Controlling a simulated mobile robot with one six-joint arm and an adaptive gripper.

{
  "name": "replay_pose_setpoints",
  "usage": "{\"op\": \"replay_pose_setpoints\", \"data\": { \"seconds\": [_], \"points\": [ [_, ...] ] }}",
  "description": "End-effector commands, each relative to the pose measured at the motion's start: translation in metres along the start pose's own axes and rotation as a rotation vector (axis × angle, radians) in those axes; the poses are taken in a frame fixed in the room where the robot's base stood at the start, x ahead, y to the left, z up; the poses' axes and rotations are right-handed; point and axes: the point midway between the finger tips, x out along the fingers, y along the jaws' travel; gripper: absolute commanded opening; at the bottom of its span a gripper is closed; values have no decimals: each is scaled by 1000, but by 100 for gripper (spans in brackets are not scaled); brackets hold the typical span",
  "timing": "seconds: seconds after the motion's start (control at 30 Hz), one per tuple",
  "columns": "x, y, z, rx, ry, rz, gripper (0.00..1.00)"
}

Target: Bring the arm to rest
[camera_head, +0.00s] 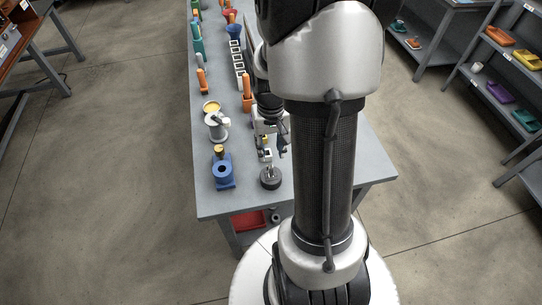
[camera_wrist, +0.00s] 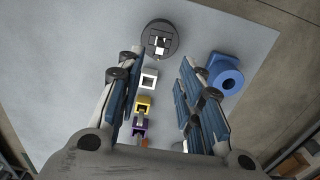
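My gripper (camera_head: 271,146) is over the near part of the grey table (camera_head: 215,203), behind the dark round base in the head view. In the wrist view my gripper (camera_wrist: 156,72) has its two fingers well apart. It is open, and nothing appears gripped between the fingers. The white square frame (camera_wrist: 149,79), the yellow block (camera_wrist: 143,104) and the purple block (camera_wrist: 138,130) show through the gap, apparently beyond the fingers. My arm hides part of the table's right side in the head view.
A dark round base (camera_head: 270,179) and a blue block with a hole (camera_head: 223,173) stand near the table's front. A grey holder (camera_head: 218,128) with a yellow top is behind them. Orange-handled things line the table farther back.

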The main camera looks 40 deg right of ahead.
Motion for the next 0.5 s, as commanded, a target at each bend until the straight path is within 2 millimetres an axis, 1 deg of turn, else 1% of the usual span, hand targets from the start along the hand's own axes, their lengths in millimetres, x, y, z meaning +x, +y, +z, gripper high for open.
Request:
{"op": "replay_pose_setpoints", "data": {
  "seconds": [0.03, 0.13, 0.5],
  "points": [
    [-5, 0, 0, 0, 2, 0, 34],
    [-10, 0, 0, 0, 1, 0, 34],
    [-11, 0, 0, 0, 0, 0, 34]
  ]
}}
